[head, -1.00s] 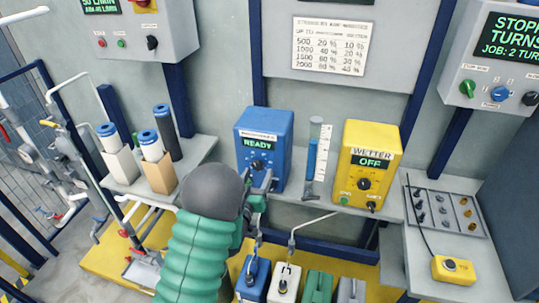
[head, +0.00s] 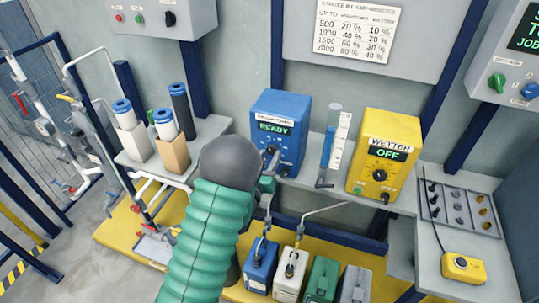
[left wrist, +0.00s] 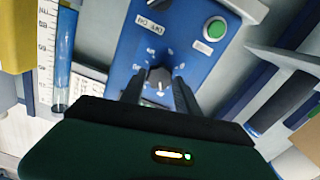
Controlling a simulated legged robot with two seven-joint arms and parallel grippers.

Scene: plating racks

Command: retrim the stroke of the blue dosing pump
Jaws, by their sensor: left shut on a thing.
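The blue dosing pump (head: 290,105) stands on the grey shelf, its display reading READY. In the left wrist view the blue pump face (left wrist: 135,45) appears upside down, with a green button (left wrist: 214,29) near the top. The dark stroke knob (left wrist: 158,79) with a pale pointer sits between the fingers of my left gripper (left wrist: 158,92), which is shut on it. The marks around the knob are too blurred to read. My right gripper is not in view.
A clear measuring tube with blue liquid (head: 329,148) stands right of the pump, then the yellow WETTER box (head: 385,140), reading OFF. Several canisters, one white (head: 291,272), stand below. Filter cartridges (head: 164,122) stand left. A yellow button box (head: 463,267) lies on the right bench.

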